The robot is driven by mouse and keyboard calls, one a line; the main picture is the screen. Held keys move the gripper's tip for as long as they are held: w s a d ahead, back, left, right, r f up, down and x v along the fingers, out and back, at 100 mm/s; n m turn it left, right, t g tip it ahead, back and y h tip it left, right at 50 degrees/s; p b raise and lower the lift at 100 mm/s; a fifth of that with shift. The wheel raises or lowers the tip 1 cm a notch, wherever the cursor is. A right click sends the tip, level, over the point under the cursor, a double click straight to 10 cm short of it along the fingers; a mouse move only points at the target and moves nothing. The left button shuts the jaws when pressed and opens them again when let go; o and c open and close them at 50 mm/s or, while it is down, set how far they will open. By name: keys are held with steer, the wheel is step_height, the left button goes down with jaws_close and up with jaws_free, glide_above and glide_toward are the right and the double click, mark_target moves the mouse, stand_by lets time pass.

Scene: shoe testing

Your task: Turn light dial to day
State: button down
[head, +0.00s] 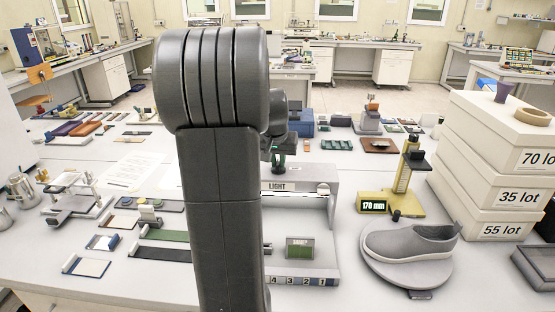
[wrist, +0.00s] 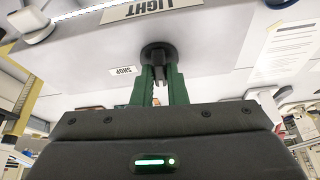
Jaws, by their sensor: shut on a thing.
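The light box (head: 325,215) stands on the bench in the middle of the head view, with a LIGHT label (head: 278,186) on its top front. My gripper (head: 278,163) is above and behind that label, partly hidden by my own arm. In the wrist view the box's pale panel shows with the LIGHT label (wrist: 150,8) upside down. A round dark dial (wrist: 158,50) is on this panel, and the green fingers of my gripper (wrist: 158,76) are shut on its knob. A small label reading SHOP (wrist: 123,71), upside down, sits beside the dial. No DAY label can be made out.
A grey shoe (head: 410,242) rests on a round stand (head: 385,272) right of the box. A yellow gauge (head: 402,185) reading 170 mm stands behind it. White stacked lot boxes (head: 485,165) are at the right. Papers and small tools lie left.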

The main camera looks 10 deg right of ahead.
steer(key=shift+n, duration=0.5)
steer(key=shift+y, duration=0.3)
steer(key=c, duration=1.4)
jaws_free()
steer(key=shift+c, duration=0.2)
steer(key=shift+r, duration=0.1)
steer(key=b+v, duration=0.1)
steer(key=v, duration=1.2)
steer(key=shift+s+r, duration=0.2)
steer(key=shift+r, duration=0.05)
steer(key=shift+f, duration=0.1)
steer(key=p+x, duration=0.1)
steer(key=x, duration=1.2)
steer(key=shift+w+f, duration=0.2)
steer(key=shift+f, duration=0.1)
